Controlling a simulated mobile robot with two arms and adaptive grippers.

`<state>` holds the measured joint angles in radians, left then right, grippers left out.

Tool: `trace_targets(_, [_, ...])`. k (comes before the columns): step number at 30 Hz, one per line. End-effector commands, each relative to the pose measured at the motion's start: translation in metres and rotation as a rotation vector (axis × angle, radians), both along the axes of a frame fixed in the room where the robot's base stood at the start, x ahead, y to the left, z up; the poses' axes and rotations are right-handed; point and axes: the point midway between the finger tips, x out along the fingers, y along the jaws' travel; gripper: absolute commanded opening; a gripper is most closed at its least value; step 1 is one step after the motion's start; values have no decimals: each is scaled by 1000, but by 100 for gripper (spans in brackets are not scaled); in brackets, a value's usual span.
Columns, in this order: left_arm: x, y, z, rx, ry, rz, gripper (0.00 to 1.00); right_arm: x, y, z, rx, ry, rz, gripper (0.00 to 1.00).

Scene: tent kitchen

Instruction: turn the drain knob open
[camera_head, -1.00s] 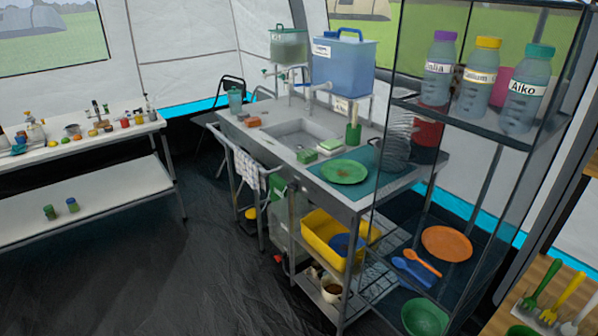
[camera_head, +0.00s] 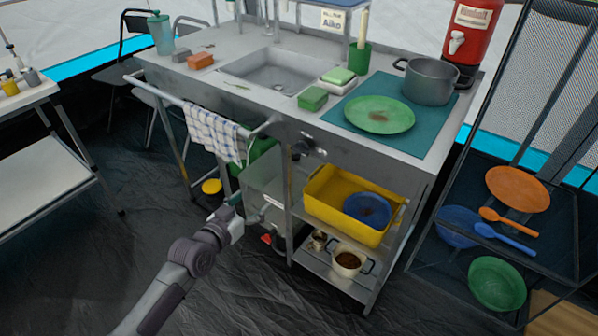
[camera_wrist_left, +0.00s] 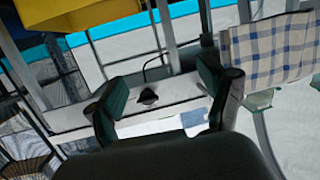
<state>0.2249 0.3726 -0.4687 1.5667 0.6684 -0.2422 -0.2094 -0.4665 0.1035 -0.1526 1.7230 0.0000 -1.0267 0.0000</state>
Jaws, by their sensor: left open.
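A small dark knob (camera_head: 308,146) sits on the grey front panel of the sink counter, below the basin (camera_head: 285,72) and above the yellow tub. A dark knob (camera_wrist_left: 148,97) on a pale panel also shows in the left wrist view, framed between the fingers; it looks like the same one. My left gripper (camera_head: 240,208) is lower and to the left of the knob in the head view, apart from it. Its two dark green fingers (camera_wrist_left: 162,80) are spread and empty in the left wrist view. The knob's exact angle is too small to tell. My right gripper is not in view.
A checked towel (camera_head: 213,133) hangs from the side rail, left of the knob. The yellow tub (camera_head: 345,212) and a pot (camera_head: 349,262) stand on shelves below. A green plate (camera_head: 380,114) and cooking pot (camera_head: 431,80) stand on the counter. The dark floor ahead left is open.

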Motion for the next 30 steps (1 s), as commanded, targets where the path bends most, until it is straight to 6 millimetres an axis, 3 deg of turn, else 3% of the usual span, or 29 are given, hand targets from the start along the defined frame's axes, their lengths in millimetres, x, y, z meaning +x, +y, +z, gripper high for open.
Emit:
trace_targets(3, [0, -26, 51, -48, -124, -87, 81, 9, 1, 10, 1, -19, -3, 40])
trace_targets(8, [-4, -42, 86, -77, -186, -138, 81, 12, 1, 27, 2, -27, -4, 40])
trace_targets(17, [32, -70, 90, -82, -191, -142, 81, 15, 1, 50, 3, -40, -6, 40])
trace_targets(24, [74, -101, 88, -80, -190, -141, 81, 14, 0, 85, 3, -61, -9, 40])
trace_targets(30, [96, -116, 88, -80, -188, -141, 81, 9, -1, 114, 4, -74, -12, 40])
